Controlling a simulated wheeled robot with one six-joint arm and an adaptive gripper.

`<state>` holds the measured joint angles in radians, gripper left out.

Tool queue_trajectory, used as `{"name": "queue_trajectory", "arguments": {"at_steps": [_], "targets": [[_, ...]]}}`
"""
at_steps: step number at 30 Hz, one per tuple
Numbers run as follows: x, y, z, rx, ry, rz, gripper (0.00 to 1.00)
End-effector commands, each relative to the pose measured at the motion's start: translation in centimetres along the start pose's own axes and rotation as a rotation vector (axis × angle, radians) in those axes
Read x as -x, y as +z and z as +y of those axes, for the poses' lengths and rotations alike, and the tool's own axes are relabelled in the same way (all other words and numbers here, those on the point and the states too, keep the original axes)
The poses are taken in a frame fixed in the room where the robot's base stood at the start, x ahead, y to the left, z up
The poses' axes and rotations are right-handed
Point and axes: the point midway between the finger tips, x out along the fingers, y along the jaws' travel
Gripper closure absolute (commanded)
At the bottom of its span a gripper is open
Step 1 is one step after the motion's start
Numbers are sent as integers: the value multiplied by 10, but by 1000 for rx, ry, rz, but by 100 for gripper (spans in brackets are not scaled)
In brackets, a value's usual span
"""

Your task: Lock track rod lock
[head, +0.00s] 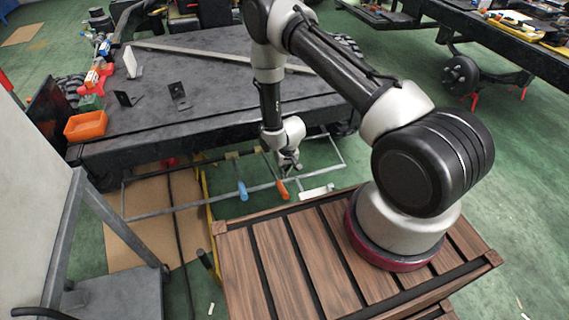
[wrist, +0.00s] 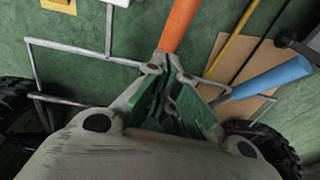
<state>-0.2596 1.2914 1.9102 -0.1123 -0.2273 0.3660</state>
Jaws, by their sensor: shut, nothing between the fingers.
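My gripper (head: 290,166) points down just above an orange handle (head: 283,190), beyond the wooden platform. In the wrist view the gripper's fingertips (wrist: 163,62) are close together, with the orange handle (wrist: 180,24) rising right past them. Whether they touch the handle I cannot tell. A blue handle (head: 243,190) hangs to the left of the orange one in the head view. It also shows at the right in the wrist view (wrist: 265,80). I cannot tell which part is the track rod lock; the base of the orange handle is hidden behind the fingers.
A grey metal frame (head: 160,213) runs around the handles. The dark workbench (head: 215,70) behind carries an orange bin (head: 86,126) and black brackets (head: 179,96). A slatted wooden platform (head: 262,262) lies in front. A grey stand (head: 120,292) is at the left.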

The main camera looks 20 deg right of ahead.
Motion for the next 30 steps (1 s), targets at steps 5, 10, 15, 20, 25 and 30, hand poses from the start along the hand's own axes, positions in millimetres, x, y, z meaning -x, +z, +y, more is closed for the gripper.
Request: {"name": "queue_trajectory", "arguments": {"at_steps": [5,10,15,20,25,30], "targets": [[-25,12,-3,1,0,-3,100],[-36,17,-5,0,0,-1,100],[-38,18,-5,0,0,0,100],[-38,18,-5,0,0,0,100],[-42,21,-5,0,1,-2,100],[-63,36,-4,1,1,-4,100]]}}
